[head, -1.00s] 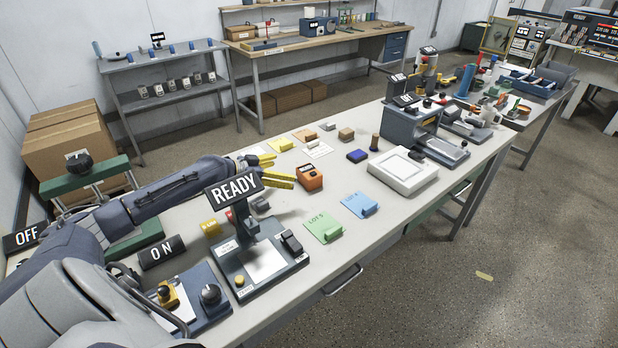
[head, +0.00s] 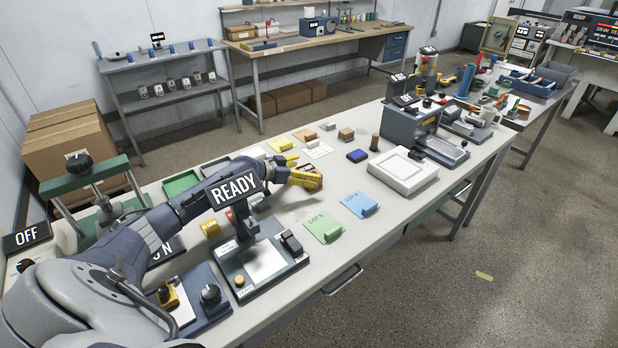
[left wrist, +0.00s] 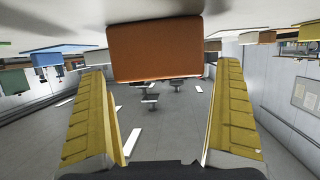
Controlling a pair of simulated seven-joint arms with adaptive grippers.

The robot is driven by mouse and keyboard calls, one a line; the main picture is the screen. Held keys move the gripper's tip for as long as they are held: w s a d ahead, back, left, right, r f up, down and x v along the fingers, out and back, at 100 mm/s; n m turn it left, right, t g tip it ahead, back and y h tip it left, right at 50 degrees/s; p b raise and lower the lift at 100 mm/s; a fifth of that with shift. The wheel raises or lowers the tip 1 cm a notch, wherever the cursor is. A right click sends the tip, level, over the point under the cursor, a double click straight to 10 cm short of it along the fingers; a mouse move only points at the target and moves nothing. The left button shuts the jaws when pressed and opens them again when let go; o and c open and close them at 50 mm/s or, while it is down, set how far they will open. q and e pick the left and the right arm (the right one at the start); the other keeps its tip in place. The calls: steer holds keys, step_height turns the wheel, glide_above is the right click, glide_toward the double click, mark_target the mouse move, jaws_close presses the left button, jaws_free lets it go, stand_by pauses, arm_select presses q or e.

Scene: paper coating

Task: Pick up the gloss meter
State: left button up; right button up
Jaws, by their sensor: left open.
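The gloss meter (head: 311,169), a small orange box with a dark face on top, stands on the white bench and is partly hidden by my left gripper (head: 302,170). The gripper's yellow fingers are open, one on the near side of the meter and one toward its far side. In the left wrist view the orange body of the gloss meter (left wrist: 155,50) fills the gap near the fingertips, with a finger on either side. The fingers do not look closed on it. My right gripper is not in view.
A READY sign (head: 235,190) on a stand is close to my left forearm.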

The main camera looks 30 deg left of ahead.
arm_select(q)
steer(key=shift+x, duration=0.85)
steer(key=shift+c, duration=0.4)
steer(key=c, duration=1.3)
